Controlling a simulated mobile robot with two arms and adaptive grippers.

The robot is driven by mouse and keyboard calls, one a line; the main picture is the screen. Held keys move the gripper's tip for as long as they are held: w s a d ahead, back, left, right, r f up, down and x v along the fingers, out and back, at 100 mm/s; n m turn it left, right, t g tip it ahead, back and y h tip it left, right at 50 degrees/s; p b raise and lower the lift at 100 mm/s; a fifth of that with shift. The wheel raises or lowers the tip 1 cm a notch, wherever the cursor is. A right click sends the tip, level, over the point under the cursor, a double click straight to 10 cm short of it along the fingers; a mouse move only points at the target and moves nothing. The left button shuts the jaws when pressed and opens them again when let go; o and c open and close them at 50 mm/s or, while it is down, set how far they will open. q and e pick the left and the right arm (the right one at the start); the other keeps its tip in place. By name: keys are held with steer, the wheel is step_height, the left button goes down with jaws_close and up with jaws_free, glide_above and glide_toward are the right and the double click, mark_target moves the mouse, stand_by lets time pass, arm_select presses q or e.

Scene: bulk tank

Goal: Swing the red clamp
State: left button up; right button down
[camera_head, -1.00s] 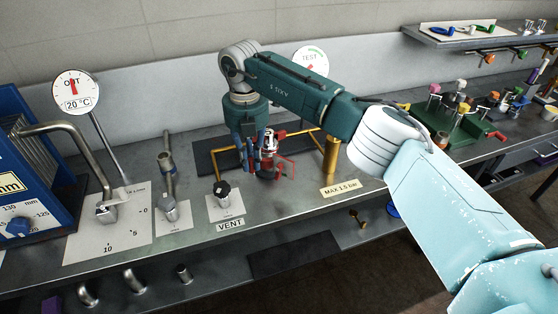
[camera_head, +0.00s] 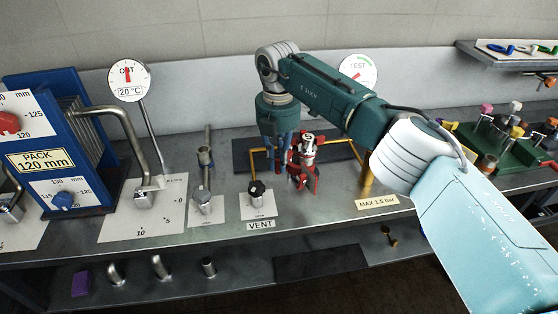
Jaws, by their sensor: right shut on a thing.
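The red clamp (camera_head: 314,174) sits around a small silver fitting (camera_head: 308,145) on the dark plate at the back of the bench. My right gripper (camera_head: 291,167) comes down from above, just left of the fitting, and is shut on the red clamp. Its fingers and the clamp overlap in the picture, so the exact contact is hidden. My left gripper is not in view.
A yellow pipe frame (camera_head: 366,178) stands just right of the clamp. The black VENT knob (camera_head: 257,188) and a valve (camera_head: 204,195) are in front and left. The blue plate pack (camera_head: 50,150) stands far left.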

steer(key=c, duration=1.7)
jaws_free()
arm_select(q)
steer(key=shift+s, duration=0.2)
arm_select(e)
step_height(320, 180, up, 12)
steer(key=shift+r, duration=0.1)
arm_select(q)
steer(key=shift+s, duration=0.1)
arm_select(e)
steer(key=shift+s, duration=0.1)
